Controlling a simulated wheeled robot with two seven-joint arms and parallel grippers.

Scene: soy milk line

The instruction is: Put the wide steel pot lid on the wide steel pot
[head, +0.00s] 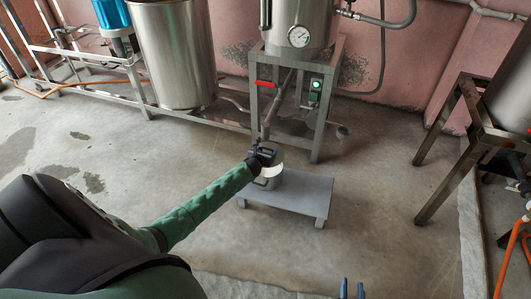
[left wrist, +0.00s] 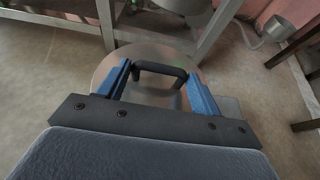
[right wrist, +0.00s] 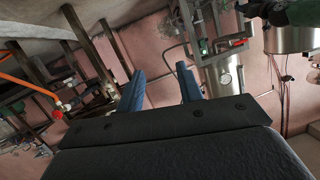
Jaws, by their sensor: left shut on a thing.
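The wide steel pot lid (left wrist: 106,68) is a round steel disc with a black handle (left wrist: 160,67). My left gripper (head: 264,152) is shut on the lid's handle, with a blue finger at each end of it in the left wrist view (left wrist: 161,82).
A large steel vessel (head: 175,60) stands at back left, another metal frame (head: 445,150) at right. The floor between is clear.

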